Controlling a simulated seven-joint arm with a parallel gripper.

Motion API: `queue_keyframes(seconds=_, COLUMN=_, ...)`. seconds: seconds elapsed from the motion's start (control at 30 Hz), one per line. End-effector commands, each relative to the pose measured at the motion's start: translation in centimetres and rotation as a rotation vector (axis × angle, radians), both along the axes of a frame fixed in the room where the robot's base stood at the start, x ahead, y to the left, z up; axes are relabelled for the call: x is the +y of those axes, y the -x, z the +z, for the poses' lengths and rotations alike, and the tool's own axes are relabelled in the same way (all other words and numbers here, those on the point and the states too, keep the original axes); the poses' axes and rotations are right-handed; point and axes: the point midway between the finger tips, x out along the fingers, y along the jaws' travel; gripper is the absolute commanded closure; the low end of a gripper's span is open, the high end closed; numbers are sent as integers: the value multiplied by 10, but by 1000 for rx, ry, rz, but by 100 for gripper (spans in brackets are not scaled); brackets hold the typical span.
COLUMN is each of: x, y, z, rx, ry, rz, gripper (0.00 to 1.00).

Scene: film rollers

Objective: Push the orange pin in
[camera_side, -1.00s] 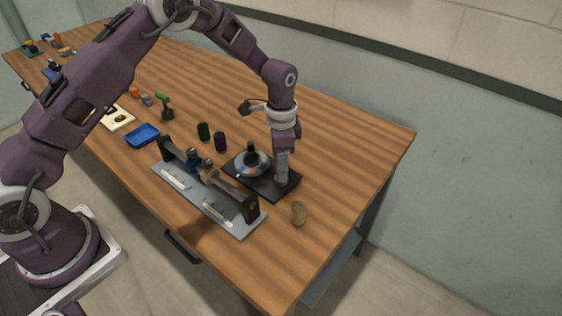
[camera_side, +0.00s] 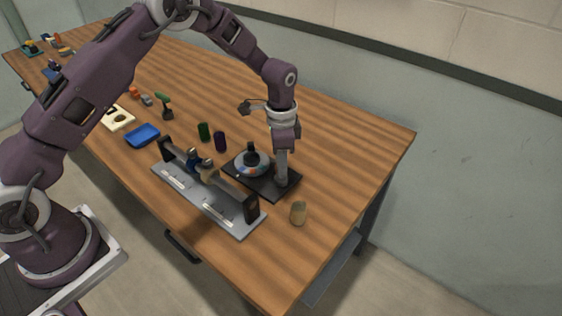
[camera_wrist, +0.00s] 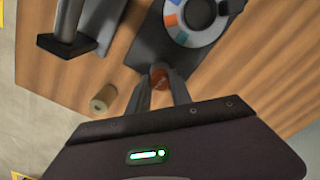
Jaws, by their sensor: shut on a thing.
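The orange pin (camera_wrist: 160,77) shows in the wrist view as a small round orange-brown end between my fingertips, at the edge of the black plate (camera_wrist: 149,42). My gripper (camera_wrist: 161,84) is closed around it, pointing down. In the side view my gripper (camera_side: 282,183) is at the right part of the black plate (camera_side: 263,187), beside the round dial; the pin is hidden there. The dial (camera_side: 249,164) is a pale ring with coloured segments and a black knob (camera_side: 252,149) in its middle. I cannot tell how deep the pin sits.
A grey base with black end posts (camera_side: 252,208) stands left of the plate. A tan cylinder (camera_side: 298,213) stands in front, right. Green (camera_side: 204,131) and purple (camera_side: 220,141) cylinders stand behind, left, near a blue tray (camera_side: 142,135). The table's right side is clear.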

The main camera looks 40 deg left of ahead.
Motion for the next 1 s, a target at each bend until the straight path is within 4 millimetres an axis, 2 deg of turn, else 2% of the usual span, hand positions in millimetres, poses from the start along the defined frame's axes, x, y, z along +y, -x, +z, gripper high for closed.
queue_keyframes(seconds=0.7, x=0, y=0, z=0, rx=-1, ry=0, rz=0, gripper=100)
queue_keyframes(seconds=0.9, x=0, y=0, z=-17, rx=1, ry=1, rz=1, gripper=100)
queue_keyframes(seconds=1.0, x=0, y=0, z=-17, rx=0, ry=0, rz=1, gripper=100)
